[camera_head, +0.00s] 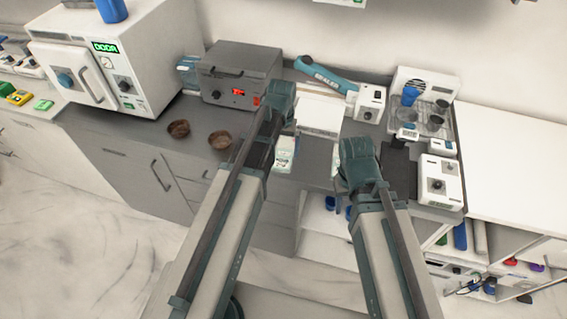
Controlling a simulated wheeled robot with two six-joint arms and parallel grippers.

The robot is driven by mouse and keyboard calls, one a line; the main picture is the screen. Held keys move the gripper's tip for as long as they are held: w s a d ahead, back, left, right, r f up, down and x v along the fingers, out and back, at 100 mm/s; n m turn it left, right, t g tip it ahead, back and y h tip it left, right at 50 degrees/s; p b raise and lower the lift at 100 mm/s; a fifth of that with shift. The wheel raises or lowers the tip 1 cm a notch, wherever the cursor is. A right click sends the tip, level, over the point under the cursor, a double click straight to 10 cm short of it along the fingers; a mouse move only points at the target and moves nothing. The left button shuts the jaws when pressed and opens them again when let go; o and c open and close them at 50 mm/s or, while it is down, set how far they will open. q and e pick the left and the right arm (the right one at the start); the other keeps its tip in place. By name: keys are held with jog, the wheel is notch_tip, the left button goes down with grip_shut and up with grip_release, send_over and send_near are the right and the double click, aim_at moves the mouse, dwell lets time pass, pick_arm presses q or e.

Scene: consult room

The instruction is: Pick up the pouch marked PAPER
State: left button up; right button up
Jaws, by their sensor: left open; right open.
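A pale pouch with small green print (286,153) lies at the counter's front edge, just right of my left forearm. A second pale item, perhaps another pouch (337,163), shows partly beside my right gripper, which hides some of it. The print on both is too small to read, so I cannot tell which is marked PAPER. My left gripper (281,98) is open, reaching past the first pouch toward the grey box. My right gripper (357,153) is open, close to the second item. Neither gripper visibly holds anything.
A grey box with a red display (240,75) and a white sealer with a teal arm (325,77) stand at the back. Two brown bowls (219,140) are left. A rack with cups (424,100) and a white device (441,181) are right. The white counter far right is clear.

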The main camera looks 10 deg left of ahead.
aim_at(282, 161)
pick_arm(q)
jog(key=shift+f, duration=0.1)
notch_tip(282, 161, down, 5)
jog(key=b, duration=0.5)
jog(key=c, duration=1.2)
